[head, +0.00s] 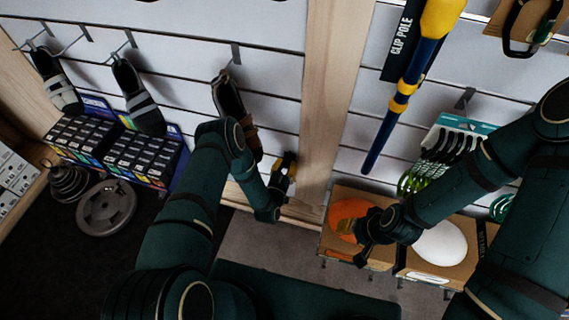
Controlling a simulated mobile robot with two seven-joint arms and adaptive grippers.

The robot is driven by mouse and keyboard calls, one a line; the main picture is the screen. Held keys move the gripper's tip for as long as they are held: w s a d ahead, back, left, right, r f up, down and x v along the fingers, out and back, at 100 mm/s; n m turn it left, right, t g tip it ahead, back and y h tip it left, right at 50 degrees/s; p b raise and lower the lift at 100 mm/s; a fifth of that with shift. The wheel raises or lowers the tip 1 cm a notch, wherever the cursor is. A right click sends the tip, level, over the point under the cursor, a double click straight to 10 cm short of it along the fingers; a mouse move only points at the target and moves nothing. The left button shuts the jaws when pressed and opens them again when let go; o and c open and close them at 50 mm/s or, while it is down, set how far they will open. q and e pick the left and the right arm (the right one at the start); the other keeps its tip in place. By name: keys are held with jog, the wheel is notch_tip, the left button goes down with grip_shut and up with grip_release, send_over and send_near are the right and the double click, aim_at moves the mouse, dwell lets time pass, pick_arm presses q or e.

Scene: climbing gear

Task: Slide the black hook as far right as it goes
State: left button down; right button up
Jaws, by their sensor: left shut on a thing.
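My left gripper (285,172) is at the slatted wall, just left of the wooden post (330,100). It is shut on a small dark thing with yellow-orange on it, which I take to be the black hook; the fingers and arm hide most of it, so its exact shape is unclear. A narrow gap seems to separate it from the post. My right gripper (366,246) is in front of the orange-marked box on the right; its fingers are too dark to read.
Shoes hang on the left wall, one brown-strapped shoe (229,105) close to my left arm. Small dark boxes (130,155) and weight plates (106,207) stand lower left. A yellow and blue clip pole (405,85) hangs right of the post. Cardboard boxes (462,268) stand below it.

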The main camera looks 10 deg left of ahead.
pick_arm(q)
jog(key=shift+s+d+f, duration=0.1)
dwell(0.3)
jog(key=c, duration=0.7)
grip_release()
jog(key=shift+c, duration=0.2)
jog(key=s+a, duration=0.1)
jog(key=s, duration=1.1)
jog(key=shift+w, duration=0.1)
